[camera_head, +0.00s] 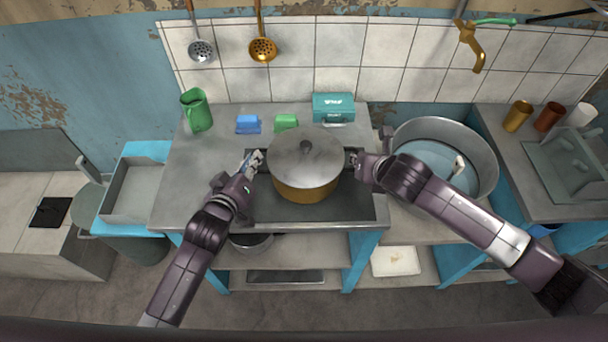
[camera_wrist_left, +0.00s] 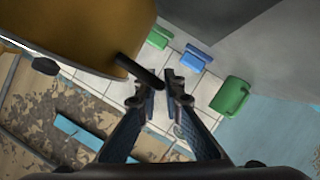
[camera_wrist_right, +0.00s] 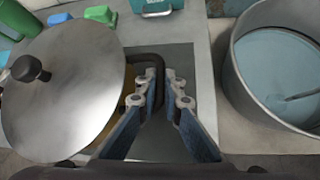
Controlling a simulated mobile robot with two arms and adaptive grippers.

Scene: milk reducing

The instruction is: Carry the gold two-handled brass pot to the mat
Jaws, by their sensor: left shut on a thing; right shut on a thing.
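The gold two-handled brass pot (camera_head: 305,192) has a grey metal lid with a dark knob and is in the middle of the head view, over a dark rectangular area (camera_head: 345,210) of the counter. My left gripper (camera_head: 255,160) is shut on its left dark handle, which shows in the left wrist view (camera_wrist_left: 138,70). My right gripper (camera_head: 356,162) is shut on the other dark handle, seen in the right wrist view (camera_wrist_right: 150,60). The pot looks level. I cannot tell whether it touches the counter, or whether the dark area is the mat.
A large metal basin (camera_head: 480,150) stands close on the right. A green jug (camera_head: 197,110), a blue block (camera_head: 248,124), a green block (camera_head: 286,122) and a teal box (camera_head: 333,107) stand behind. A pale tray (camera_head: 133,190) is at the left. The grey counter (camera_head: 195,185) left of the pot is clear.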

